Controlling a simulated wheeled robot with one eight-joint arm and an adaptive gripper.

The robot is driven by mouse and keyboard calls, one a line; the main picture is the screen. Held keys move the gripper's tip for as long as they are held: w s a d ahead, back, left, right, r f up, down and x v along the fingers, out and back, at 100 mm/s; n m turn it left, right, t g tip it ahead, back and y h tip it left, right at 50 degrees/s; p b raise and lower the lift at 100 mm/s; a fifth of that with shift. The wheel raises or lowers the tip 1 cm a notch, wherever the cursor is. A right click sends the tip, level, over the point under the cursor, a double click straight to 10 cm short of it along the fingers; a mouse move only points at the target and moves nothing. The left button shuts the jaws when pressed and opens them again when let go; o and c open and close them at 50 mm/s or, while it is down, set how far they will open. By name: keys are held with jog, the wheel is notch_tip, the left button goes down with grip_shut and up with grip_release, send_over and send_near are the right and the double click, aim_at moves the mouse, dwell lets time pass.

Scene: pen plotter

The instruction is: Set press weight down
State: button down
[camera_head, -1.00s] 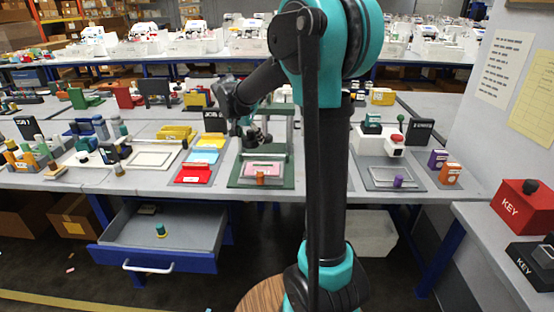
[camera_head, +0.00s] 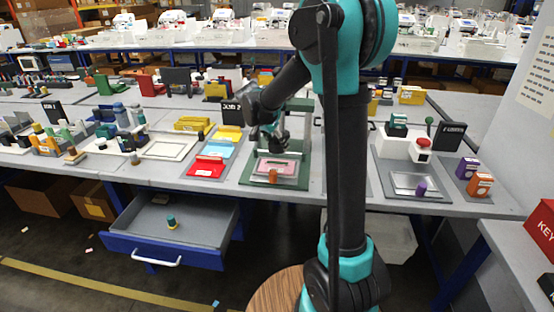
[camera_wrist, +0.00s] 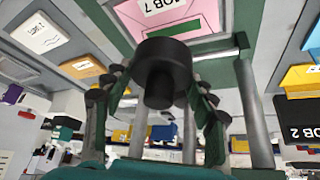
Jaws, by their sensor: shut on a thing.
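The press weight is a black cylinder with a narrower knob, large in the middle of the wrist view (camera_wrist: 165,65). My gripper (camera_wrist: 158,100) is shut on its knob, with a finger on each side. In the head view my gripper (camera_head: 273,140) is over the green press base (camera_head: 248,170), which carries a pink JOB 7 card (camera_head: 270,165) in a pale frame. The card also shows beyond the weight in the wrist view (camera_wrist: 185,18). The weight is small and dark in the head view; I cannot tell whether it touches the card.
Upright posts (camera_wrist: 248,105) of the press stand close around my gripper. A drawer (camera_head: 185,225) hangs open below the bench.

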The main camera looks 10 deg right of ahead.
aim_at(271, 149)
jog(key=shift+f, duration=3.8)
jog(key=shift+f, duration=0.1)
jog(key=c, duration=0.5)
grip_release()
jog(key=shift+c, duration=0.2)
jog(key=v, duration=1.1)
jog(key=shift+s+r, duration=0.3)
jog(key=shift+r, duration=0.15)
jog(key=s+d+f+n+y, duration=0.1)
jog(key=s+d+f+n, duration=0.1)
jog(key=s, duration=0.7)
jog(key=s+d+f+n+y, duration=0.2)
jog(key=s+f+n, duration=0.3)
jog(key=s, duration=0.3)
jog(key=s+d+f+n+y, duration=0.1)
jog(key=s+d+f+n, duration=0.2)
jog(key=s, duration=0.6)
notch_tip(271, 149, down, 2)
jog(key=shift+s+d+f+t+y, duration=0.1)
jog(key=shift+s+d+t+y, duration=0.25)
jog(key=shift+d, duration=0.35)
